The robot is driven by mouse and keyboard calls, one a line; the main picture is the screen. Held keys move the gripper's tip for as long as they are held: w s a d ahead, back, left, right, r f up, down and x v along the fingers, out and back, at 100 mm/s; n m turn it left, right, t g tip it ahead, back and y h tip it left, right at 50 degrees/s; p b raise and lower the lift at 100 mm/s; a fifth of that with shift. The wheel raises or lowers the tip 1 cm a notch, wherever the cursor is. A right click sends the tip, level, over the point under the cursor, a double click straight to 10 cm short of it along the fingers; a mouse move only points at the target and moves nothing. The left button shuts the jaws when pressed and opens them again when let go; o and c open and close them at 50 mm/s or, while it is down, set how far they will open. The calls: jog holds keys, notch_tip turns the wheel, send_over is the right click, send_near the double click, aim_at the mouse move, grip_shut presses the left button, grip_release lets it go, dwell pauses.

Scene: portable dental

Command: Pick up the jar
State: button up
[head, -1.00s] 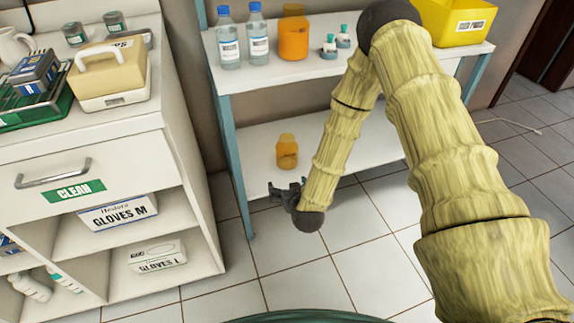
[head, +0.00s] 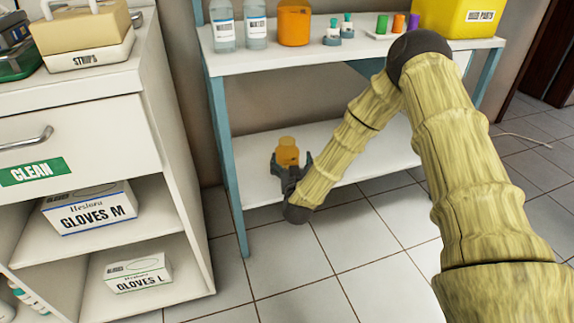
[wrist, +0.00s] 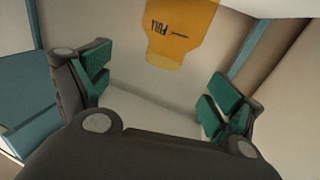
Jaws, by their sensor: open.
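An orange jar (head: 287,151) stands on the lower shelf of the white and blue rack, near its left end. My gripper (head: 291,166) is open in front of the jar, and its fingers hide the jar's lower part in the head view. In the wrist view the jar (wrist: 181,28) shows "FULL" and a line mark, upside down. It lies beyond the open green-padded fingers of my gripper (wrist: 160,92), between them sideways and a little right of centre. The space between the pads is empty.
The lower shelf (head: 365,160) is otherwise clear. The upper shelf (head: 385,44) above holds bottles, a larger orange container (head: 294,26), small dropper bottles and a yellow bin (head: 460,17). A blue leg (head: 230,165) stands left of my gripper, beside a white cabinet (head: 165,140).

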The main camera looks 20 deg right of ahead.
jog(key=b, duration=0.1)
send_near(287, 140)
jog(key=shift+w+d+r, duration=0.1)
jog(key=shift+w+d, duration=0.15)
jog(key=shift+w, duration=0.3)
jog(key=shift+w+d+r, duration=0.1)
jog(key=shift+w+d, duration=0.15)
jog(key=shift+w, duration=0.3)
jog(key=b+x, duration=0.2)
jog(key=x, duration=0.1)
jog(key=b+x, duration=0.1)
jog(key=shift+w+a+f+b, duration=0.25)
jog(key=shift+w+b, duration=0.05)
jog(key=shift+w+r, duration=0.15)
jog(key=shift+w, duration=0.25)
jog(key=c, duration=1.3)
